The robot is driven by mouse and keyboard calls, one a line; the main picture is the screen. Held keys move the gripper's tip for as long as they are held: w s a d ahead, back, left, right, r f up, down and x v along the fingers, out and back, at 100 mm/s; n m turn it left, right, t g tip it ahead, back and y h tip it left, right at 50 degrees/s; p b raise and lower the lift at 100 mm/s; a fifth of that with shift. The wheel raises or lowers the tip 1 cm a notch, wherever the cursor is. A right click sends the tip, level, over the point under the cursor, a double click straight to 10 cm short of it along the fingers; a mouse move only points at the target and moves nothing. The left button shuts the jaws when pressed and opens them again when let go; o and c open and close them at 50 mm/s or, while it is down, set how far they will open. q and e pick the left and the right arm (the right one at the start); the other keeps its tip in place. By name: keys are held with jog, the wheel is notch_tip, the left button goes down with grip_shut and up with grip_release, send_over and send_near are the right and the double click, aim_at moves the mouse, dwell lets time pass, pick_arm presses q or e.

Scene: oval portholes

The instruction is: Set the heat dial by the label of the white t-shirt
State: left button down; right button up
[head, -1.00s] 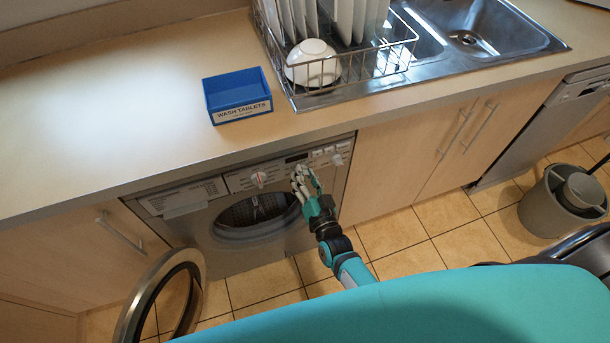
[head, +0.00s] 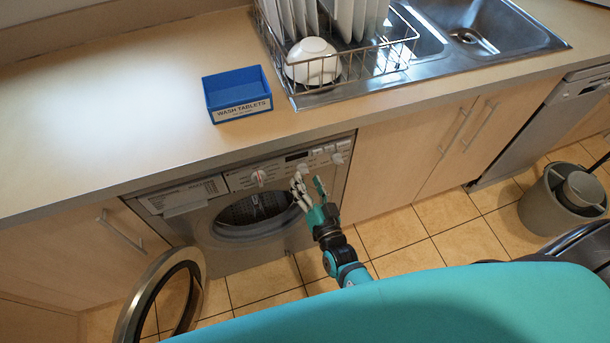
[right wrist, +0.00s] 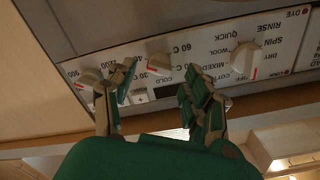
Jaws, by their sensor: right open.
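The washing machine's control panel (head: 280,168) is under the counter. In the right wrist view the panel appears upside down. The heat dial (right wrist: 158,60), a pale knob with temperature labels such as 60 C and COLD around it, is in the middle. Its exact setting is hard to read. My right gripper (head: 308,186) is open in front of the panel. In the wrist view its fingers (right wrist: 160,88) are spread to either side of the heat dial, apart from it, with nothing between them. No white t-shirt or label is visible. My left gripper is out of view.
The programme dial (right wrist: 246,58) and another knob (right wrist: 90,78) flank the heat dial. The round washer door (head: 132,318) stands open at the left. A blue wash tablets box (head: 240,107) and a dish rack (head: 400,55) are on the counter.

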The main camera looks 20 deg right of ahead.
jog(key=s, duration=0.9)
jog(key=shift+s+d, duration=0.15)
jog(key=shift+f, duration=0.1)
jog(key=s+f+n+g+y, duration=0.15)
jog(key=s+f+g, duration=0.3)
jog(key=f, duration=0.55)
jog(key=s+f+n+g, duration=0.3)
jog(key=s+f, duration=0.2)
jog(key=f, duration=0.6)
jog(key=s+d+f+n+g+h, duration=0.1)
jog(key=s+d+f+g, duration=0.3)
jog(key=s+f, duration=0.3)
jog(key=s+d+f+n+g+h, duration=0.1)
jog(key=s+d+f+g, duration=0.3)
jog(key=s, duration=1.1)
notch_tip(320, 180, down, 4)
jog(key=shift+d+r+n+g, duration=0.2)
jog(key=shift+n+g, duration=0.55)
